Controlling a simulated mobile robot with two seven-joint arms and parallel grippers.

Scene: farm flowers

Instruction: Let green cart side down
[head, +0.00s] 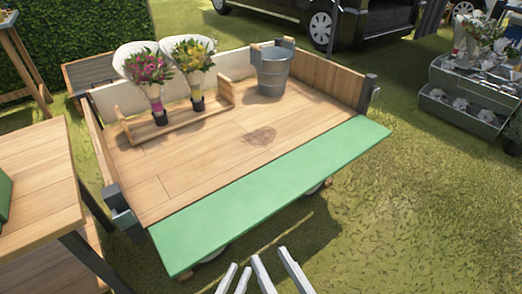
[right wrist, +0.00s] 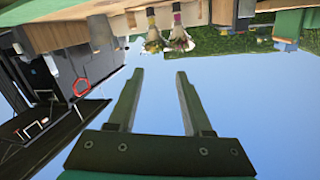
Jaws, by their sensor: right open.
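The green cart side (head: 275,195) is swung outward along the near edge of the wooden cart. It lies roughly in line with the cart deck (head: 185,165), not upright; its exact tilt is hard to tell. My right gripper (head: 268,254) is at the bottom of the head view, below the green side and apart from it. Its two fingers are spread and empty in the right wrist view (right wrist: 156,78). My left gripper (head: 240,268) appears close to its left, with a narrow gap between its fingers and nothing visible in it.
On the deck stand a metal bucket (head: 272,73) and a wooden rack (head: 180,112) with two bouquets. A wooden table (head: 40,170) is close on the left. A flower stand (head: 465,100) is at the right. Grass (head: 420,210) right of the cart is clear.

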